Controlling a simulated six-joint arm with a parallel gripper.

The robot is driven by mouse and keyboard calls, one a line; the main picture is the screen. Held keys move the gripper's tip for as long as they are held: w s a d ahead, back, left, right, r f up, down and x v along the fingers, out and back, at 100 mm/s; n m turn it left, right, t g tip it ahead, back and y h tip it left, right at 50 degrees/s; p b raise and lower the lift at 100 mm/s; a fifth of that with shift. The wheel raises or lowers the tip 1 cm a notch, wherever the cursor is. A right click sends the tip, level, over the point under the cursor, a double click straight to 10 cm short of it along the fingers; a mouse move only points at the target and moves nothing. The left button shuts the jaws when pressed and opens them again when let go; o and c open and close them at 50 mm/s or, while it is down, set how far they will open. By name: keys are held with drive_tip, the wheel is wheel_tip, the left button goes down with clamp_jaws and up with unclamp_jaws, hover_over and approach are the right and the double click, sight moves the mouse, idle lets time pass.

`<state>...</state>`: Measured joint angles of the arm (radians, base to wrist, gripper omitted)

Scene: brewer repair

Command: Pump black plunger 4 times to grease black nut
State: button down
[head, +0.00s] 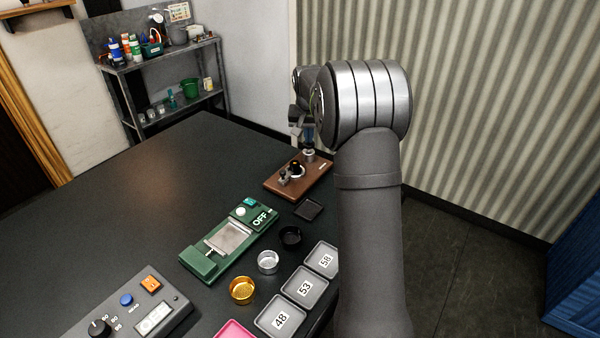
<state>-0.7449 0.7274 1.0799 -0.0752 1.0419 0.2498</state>
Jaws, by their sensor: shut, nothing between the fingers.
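A brown wooden base (318,183) stands on the far right part of the dark table. A small black fitting with a dark round top (293,170) sits on its left part, and a metal post (309,155) rises at its back. I cannot tell for certain which part is the black plunger and which the black nut. My gripper (306,134) is shut and empty, low over the back of the base by the post. My own arm partly hides it, and I cannot tell whether it touches the post.
A green device marked OFF (204,262), a dark square pad (308,210), black (290,237), silver (268,262) and gold (242,290) cups and numbered trays (303,287) lie in front. A grey control box (135,318) is at front left. The table's left middle is clear.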

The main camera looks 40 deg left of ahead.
drive_tip(key=shift+f, duration=0.55)
drive_tip(key=shift+r, duration=2.75)
wheel_tip(320, 180, up, 6)
drive_tip(key=shift+f, duration=4.35)
drive_tip(key=shift+f, duration=0.3)
drive_tip(key=shift+f, duration=0.35)
